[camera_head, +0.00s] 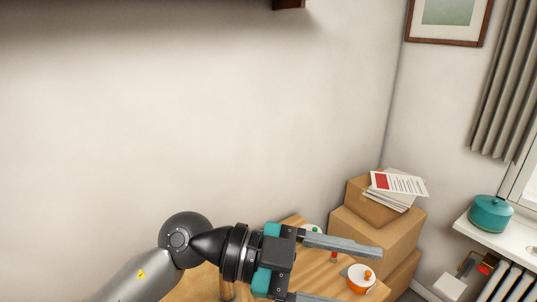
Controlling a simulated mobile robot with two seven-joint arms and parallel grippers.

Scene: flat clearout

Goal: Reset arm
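My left arm comes in from the bottom left, low over a wooden table (200,288). Its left gripper (350,275) points right, with its two long grey fingers spread wide apart. The lower finger runs to the bottom edge of the view. I see nothing held between the fingers. An orange bowl-like pot with a white top (361,279) shows near the fingertips; I cannot tell the height gap. My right gripper is not in view.
A small red item (334,257) and a white-and-green item (312,229) are by the upper finger. Stacked cardboard boxes (375,238) with papers (398,184) on top stand behind. A teal pot (490,213) sits on the windowsill at right.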

